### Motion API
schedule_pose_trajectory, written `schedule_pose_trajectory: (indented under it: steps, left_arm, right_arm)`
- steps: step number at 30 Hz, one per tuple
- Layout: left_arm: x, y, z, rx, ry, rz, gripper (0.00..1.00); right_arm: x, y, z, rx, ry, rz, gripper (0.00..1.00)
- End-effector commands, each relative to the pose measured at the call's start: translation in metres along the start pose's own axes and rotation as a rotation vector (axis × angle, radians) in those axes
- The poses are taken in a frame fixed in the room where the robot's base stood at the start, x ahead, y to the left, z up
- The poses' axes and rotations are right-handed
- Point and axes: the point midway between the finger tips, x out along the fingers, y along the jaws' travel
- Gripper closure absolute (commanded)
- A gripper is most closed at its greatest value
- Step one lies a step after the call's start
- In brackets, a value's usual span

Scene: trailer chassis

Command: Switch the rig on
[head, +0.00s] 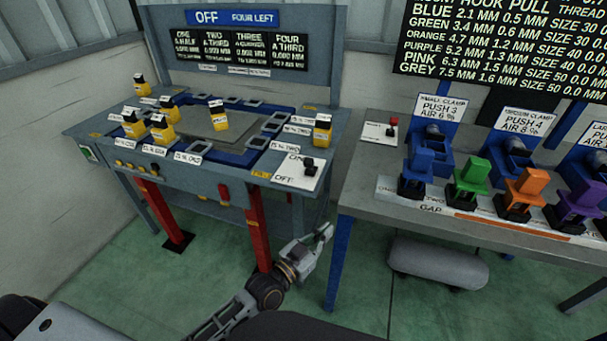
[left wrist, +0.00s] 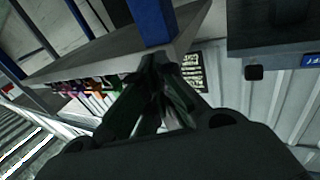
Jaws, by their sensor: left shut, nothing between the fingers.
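The rig (head: 265,177) is a blue-grey bench at the left in the head view. Its blue sign (head: 235,18) reads OFF and FOUR LEFT. A black switch (head: 308,165) stands on a white ON/OFF plate (head: 290,174) at the rig's front right corner. My left gripper (head: 326,232) is shut and empty. It is low in front of the gap between the two benches, below the switch and apart from it. In the left wrist view the shut fingers (left wrist: 153,62) point toward a bench's blue leg. My right gripper does not show.
Several yellow-and-black blocks (head: 218,118) stand on the rig. A grey bench (head: 460,217) at the right carries blue, green, orange and purple clamps and a small red-topped switch (head: 393,124). A grey cylinder (head: 437,263) is under it. Green floor is open in front.

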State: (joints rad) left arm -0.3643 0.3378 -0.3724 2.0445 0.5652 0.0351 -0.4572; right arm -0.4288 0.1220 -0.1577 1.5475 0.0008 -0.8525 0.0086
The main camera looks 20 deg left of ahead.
Motion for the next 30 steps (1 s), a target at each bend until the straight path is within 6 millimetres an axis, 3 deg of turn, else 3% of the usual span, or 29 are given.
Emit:
schedule_pose_trajectory:
  steps: [17,30]
  left_arm:
    - [-0.007,-0.038,-0.018,0.021,0.254,-0.165,1.0]
    - [-0.029,-0.077,-0.022,0.053,0.41,-0.34,1.0]
  right_arm:
    - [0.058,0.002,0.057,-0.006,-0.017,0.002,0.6]
    - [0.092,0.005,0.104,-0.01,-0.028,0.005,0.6]
